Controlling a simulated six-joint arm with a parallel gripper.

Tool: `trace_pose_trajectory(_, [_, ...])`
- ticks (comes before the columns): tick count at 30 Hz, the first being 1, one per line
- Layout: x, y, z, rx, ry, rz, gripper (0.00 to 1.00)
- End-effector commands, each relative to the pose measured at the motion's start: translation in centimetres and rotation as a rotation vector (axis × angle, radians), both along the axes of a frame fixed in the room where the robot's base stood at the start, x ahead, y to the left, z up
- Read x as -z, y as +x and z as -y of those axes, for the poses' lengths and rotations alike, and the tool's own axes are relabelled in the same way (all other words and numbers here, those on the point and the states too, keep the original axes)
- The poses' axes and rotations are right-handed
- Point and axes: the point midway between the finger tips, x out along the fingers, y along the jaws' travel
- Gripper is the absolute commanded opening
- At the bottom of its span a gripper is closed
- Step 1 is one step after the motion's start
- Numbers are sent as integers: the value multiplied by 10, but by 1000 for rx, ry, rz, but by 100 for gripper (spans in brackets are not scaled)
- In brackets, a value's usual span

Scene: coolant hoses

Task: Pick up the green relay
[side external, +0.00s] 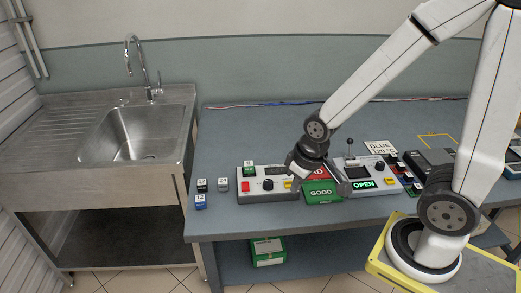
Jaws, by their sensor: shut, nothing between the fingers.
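A small green relay (248,171) with a white label stands at the left end of the left grey control box, at its back edge. My gripper (297,185) is shut and empty, pointing down over the right part of that box. It is to the right of the green relay and apart from it. The fingertips are small in this view and partly merge with the box behind them.
Black (202,185), grey (222,185) and blue (200,202) relays stand left of the control box (262,194). A green GOOD sign (321,192) and a second box with an OPEN display (363,184) and lever are to the right. A sink (130,135) adjoins the bench.

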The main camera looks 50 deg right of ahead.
Motion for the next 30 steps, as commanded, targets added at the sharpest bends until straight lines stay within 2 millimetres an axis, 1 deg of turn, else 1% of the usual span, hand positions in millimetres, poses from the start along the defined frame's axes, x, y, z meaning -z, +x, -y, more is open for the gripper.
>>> trace_pose_trajectory(5, [0, 0, 0, 0, 0, 0, 0])
trace_pose_trajectory(8, [0, 0, 0, 0, 0, 0, 29])
trace_pose_trajectory(9, [0, 0, 0, 0, 0, 0, 41])
trace_pose_trajectory(11, [0, 0, 0, 0, 0, 0, 60])
trace_pose_trajectory(12, [0, 0, 0, 0, 0, 0, 73])
trace_pose_trajectory(14, [0, 0, 0, 0, 0, 0, 91])
trace_pose_trajectory(24, [0, 1, 0, 6, 1, 0, 91])
trace_pose_trajectory(28, [-1, 8, 2, 47, 10, -4, 91])
trace_pose_trajectory(30, [-1, 15, 3, 92, 19, -8, 91])
